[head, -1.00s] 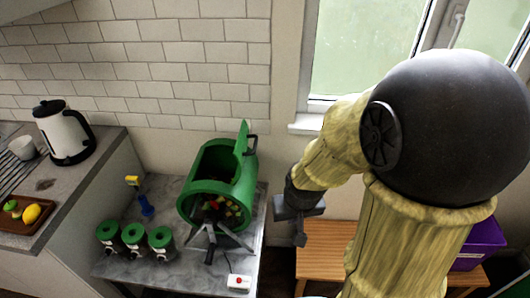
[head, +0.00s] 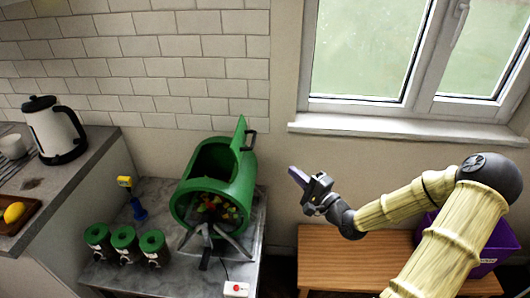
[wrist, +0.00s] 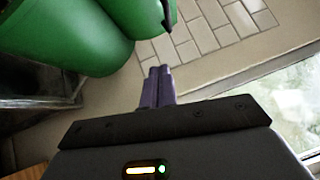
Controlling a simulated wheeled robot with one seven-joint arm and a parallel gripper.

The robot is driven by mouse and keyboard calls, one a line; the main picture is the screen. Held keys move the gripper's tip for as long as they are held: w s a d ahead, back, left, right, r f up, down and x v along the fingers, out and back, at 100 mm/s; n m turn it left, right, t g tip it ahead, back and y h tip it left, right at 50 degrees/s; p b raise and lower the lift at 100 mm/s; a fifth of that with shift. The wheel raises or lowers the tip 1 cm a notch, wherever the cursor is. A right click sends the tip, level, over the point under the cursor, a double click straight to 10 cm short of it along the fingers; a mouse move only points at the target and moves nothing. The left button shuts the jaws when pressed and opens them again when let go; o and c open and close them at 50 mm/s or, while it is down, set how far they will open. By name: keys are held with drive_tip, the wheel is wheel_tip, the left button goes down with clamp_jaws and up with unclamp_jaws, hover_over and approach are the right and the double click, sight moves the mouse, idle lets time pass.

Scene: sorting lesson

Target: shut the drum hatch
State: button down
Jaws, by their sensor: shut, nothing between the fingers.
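The green drum (head: 222,196) lies on its stand on a grey marble-topped table, its round front showing coloured pieces inside. Its hatch (head: 240,135) stands up, open, on the right side of the top opening, with a dark handle (head: 250,140) on its outer side. My gripper (head: 298,176) is to the right of the drum, apart from it, pointing up and left. In the wrist view its purple fingers (wrist: 157,88) are together and empty, with the green drum (wrist: 60,35) beyond them at the upper left and a dark handle part (wrist: 168,17) ahead.
Several green-lidded jars (head: 124,240), a blue and yellow tool (head: 137,207) and a white box with a red button (head: 236,289) stand around the drum. A wooden bench (head: 345,262) with a purple bin (head: 497,250) is at the right. The window sill (head: 400,128) is behind my arm.

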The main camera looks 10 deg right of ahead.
sight(245, 149)
drive_tip(key=shift+s+d+r+m+t, duration=0.1)
drive_tip(key=shift+d+r+m+t, duration=0.3)
drive_tip(key=shift+r, duration=0.1)
drive_tip(key=s+a+p+x, duration=0.1)
drive_tip(key=a+p+x, duration=0.1)
drive_tip(key=x, duration=1.1)
drive_tip(key=shift+s+a+r, duration=0.2)
drive_tip(key=shift+a, duration=0.05)
drive_tip(key=shift+d+r, duration=0.1)
